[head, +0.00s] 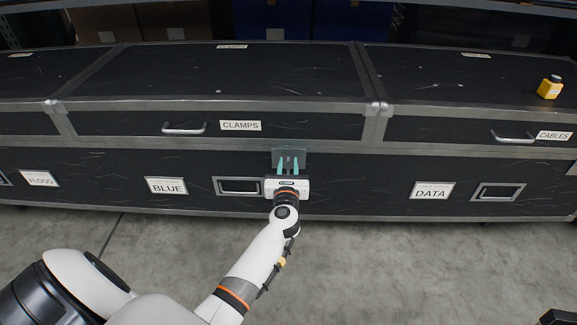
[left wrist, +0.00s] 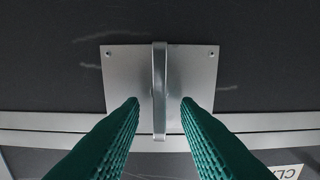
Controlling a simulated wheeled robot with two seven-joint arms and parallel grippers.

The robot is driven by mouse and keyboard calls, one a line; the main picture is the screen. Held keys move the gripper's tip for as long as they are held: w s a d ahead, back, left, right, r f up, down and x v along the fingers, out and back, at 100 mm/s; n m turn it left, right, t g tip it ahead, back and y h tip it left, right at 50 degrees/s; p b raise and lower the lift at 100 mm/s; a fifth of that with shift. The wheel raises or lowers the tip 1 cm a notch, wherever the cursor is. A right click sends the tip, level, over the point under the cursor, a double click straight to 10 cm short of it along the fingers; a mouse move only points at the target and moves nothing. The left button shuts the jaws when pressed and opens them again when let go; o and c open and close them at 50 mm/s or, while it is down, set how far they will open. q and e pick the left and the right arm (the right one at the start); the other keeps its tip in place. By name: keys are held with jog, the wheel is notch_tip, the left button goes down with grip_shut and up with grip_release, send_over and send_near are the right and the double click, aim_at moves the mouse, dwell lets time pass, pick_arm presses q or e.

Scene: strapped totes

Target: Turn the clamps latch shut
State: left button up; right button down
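The clamps latch is a grey metal plate (head: 289,153) with a narrow bar, on the case front below and to the right of the CLAMPS label (head: 240,126). In the left wrist view the latch bar (left wrist: 160,75) stands vertical in the picture, crossing the plate and reaching over the metal edge strip. My left gripper (head: 289,165) is in front of the latch, with its teal fingers apart. In the left wrist view the open fingers (left wrist: 160,102) are on either side of the bar, with a visible gap on both sides. My right gripper cannot be made out.
The CLAMPS drawer handle (head: 184,128) is to the left. A recessed handle (head: 239,186) is just left of my left wrist. A yellow object (head: 549,87) stands on the right-hand lid. The concrete floor (head: 400,270) in front is clear.

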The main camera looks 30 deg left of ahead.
pick_arm(q)
jog(key=shift+w+a, duration=0.35)
jog(key=shift+w, duration=0.2)
grip_shut()
